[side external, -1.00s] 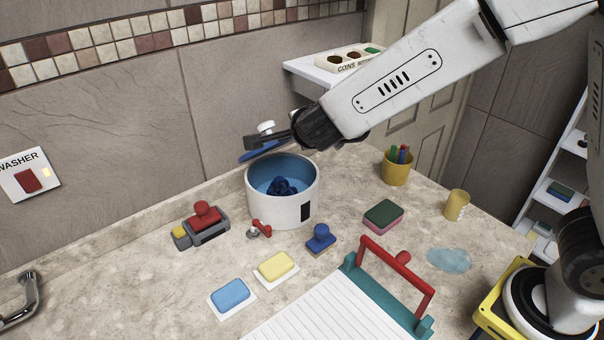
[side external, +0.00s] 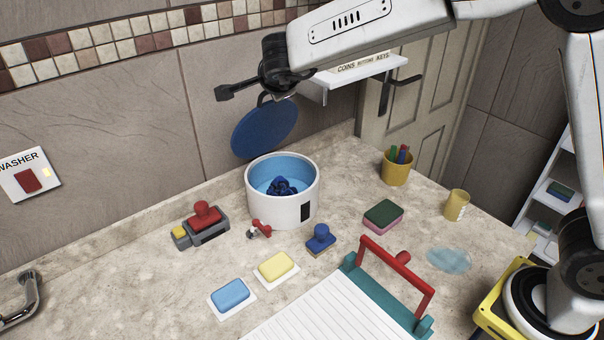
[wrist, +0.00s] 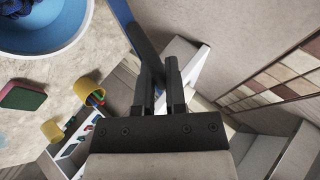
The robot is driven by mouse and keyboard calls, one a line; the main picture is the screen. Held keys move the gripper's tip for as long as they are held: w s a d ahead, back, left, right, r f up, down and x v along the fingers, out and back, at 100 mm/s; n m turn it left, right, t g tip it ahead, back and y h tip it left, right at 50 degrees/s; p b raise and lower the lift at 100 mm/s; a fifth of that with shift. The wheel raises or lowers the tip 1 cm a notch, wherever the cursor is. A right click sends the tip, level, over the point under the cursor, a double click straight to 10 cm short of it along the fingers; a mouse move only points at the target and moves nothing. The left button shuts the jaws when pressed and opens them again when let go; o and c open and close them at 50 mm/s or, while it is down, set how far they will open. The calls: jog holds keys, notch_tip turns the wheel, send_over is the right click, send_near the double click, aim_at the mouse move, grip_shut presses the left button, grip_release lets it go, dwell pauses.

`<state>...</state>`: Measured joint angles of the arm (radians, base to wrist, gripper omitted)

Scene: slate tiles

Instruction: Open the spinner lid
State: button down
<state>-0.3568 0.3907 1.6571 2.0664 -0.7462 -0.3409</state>
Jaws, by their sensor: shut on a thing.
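The spinner (side external: 283,209) is a white round tub with a blue inside, standing on the counter with its top uncovered. Dark blue cloth (side external: 281,186) lies in it. The blue round lid (side external: 264,130) stands steeply tilted above and behind the tub, towards the wall. In the wrist view the lid (wrist: 141,32) shows as a narrow blue strip nearly edge-on. My gripper (side external: 222,93) is at the lid's upper edge, shut on the lid. Its two dark fingers (wrist: 160,68) are close together in the wrist view; the exact contact is hidden.
A wall shelf (side external: 375,66) is just right of and behind my gripper. A yellow cup of pens (side external: 396,173), a sponge (side external: 383,216), a blue-handled stamp (side external: 320,240) and a red-handled block (side external: 206,223) stand around the tub. The tiled wall is close behind the lid.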

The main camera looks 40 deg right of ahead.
jog(key=shift+w+r, duration=0.15)
jog(key=shift+w, duration=0.85)
jog(key=shift+w+r+g, duration=0.2)
jog(key=shift+w+g, duration=0.5)
jog(key=shift+w, duration=0.45)
jog(key=shift+w+n+g, duration=0.4)
jog(key=shift+w+g, duration=0.3)
jog(key=shift+w, duration=0.55)
